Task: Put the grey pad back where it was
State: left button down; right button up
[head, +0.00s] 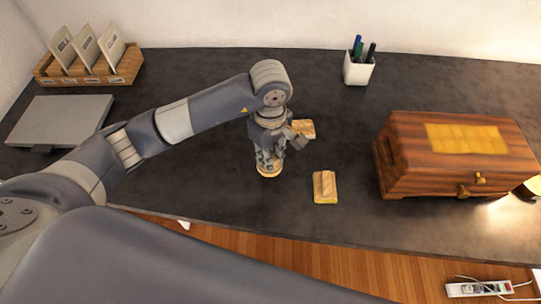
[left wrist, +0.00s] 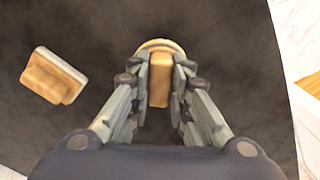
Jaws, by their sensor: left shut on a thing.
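A flat grey slab (head: 62,120) lies at the left of the dark desk; it is the only grey, pad-like thing I see, and I cannot tell if it is the grey pad. My left gripper (head: 269,162) points down at the middle of the desk, well right of the slab. It is shut on a tan wooden block with a round base (left wrist: 159,93), seen between the fingers in the left wrist view. The base (head: 269,174) is low over the desk; I cannot tell if it touches. My right gripper is not in view.
A wooden block on a yellowish base (head: 325,188) lies right of the gripper. Another tan block (head: 304,128) is partly hidden behind it. A wooden chest (head: 408,155) stands right, a pen cup (head: 358,70) at the back, a card rack (head: 125,72) back left.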

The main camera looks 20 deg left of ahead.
pick_arm(q)
jog(key=shift+w+a, duration=0.1)
jog(key=shift+w, duration=0.3)
jog(key=shift+f, duration=0.25)
notch_tip(320, 180, down, 2)
jog(key=shift+f+p, duration=0.1)
jog(key=shift+p, duration=0.55)
jog(key=shift+f, duration=0.45)
jog(key=shift+f, duration=0.15)
jog(key=c, duration=1.5)
grip_release()
